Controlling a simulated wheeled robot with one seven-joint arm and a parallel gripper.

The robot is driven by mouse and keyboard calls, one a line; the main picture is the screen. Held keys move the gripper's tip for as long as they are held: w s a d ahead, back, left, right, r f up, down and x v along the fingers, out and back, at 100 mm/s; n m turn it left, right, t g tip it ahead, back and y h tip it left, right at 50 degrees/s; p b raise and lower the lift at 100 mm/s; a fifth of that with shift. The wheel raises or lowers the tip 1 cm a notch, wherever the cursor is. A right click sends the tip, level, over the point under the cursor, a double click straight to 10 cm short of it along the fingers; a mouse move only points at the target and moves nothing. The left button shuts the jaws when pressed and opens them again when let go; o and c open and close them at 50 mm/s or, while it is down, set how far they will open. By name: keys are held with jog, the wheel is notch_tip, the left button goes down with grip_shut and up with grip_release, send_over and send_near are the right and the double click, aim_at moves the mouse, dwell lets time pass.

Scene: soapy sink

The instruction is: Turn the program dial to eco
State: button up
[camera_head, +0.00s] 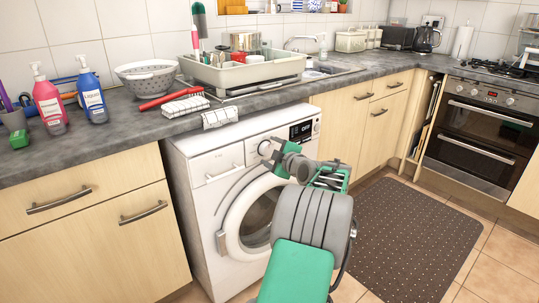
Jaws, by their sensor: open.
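The white washing machine (212,212) stands under the worktop with its round door in front. Its program dial (264,146) is on the upper panel, left of the dark display (301,131). My gripper (273,153) is open, right at the dial in the picture. My gripper partly covers the dial, and I cannot tell whether the fingers touch it. The dial's markings and its pointer setting are too small to read.
A striped cloth (220,117) hangs over the worktop edge above the machine. A dish rack (243,72) and a colander (147,77) stand on the worktop (110,140). A dark dotted mat (410,245) lies on the open floor at right.

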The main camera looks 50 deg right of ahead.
jog(key=shift+w+d+f, duration=0.1)
jog(key=shift+w+d, duration=0.15)
jog(key=shift+w, duration=0.35)
jog(key=shift+c, duration=0.6)
jog(key=c, duration=1.2)
jog(key=shift+c, duration=0.2)
